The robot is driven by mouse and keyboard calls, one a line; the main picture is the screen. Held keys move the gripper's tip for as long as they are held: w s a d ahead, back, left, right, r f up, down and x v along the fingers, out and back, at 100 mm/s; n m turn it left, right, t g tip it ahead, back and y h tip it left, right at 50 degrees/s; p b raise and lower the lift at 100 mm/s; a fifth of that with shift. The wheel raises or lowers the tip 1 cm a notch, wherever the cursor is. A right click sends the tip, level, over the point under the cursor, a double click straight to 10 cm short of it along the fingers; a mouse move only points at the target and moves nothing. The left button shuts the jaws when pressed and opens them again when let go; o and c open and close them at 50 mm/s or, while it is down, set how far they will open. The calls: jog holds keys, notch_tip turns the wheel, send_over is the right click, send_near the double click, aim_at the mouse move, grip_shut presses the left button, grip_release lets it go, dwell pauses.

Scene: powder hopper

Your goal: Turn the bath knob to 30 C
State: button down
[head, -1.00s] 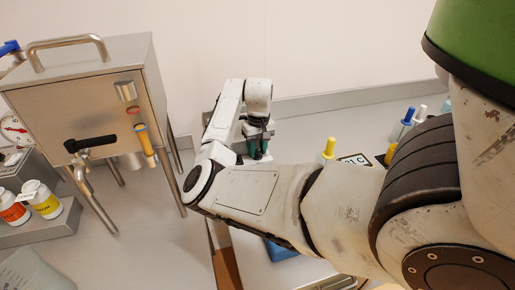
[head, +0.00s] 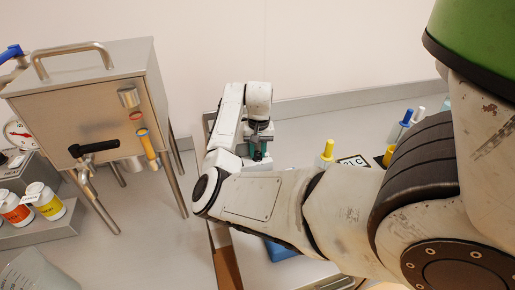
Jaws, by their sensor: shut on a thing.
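My gripper (head: 257,153) points down behind my forearm, at the back of the bench near the wall. Its teal fingers are shut on a small dark thing that seems to be the bath knob; the fingers cover most of it, and its pointer and scale cannot be read. A small white display (head: 353,162) with dark characters ending in C stands to the right, partly behind my arm; its number is not clear. The bath itself is mostly hidden by my arm.
A steel hopper (head: 75,112) on legs with a black-handled valve (head: 95,148) stands at left. White bottles (head: 43,200) with orange and yellow labels stand before it. Yellow- and blue-topped bottles (head: 327,150) stand right of my gripper. A blue thing (head: 280,250) lies below my forearm.

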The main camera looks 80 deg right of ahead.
aim_at(258, 153)
dwell(0.3)
jog(key=c, duration=0.9)
grip_release()
notch_tip(258, 153, up, 11)
jog(key=shift+s+f+b, duration=0.1)
jog(key=shift+b, duration=0.4)
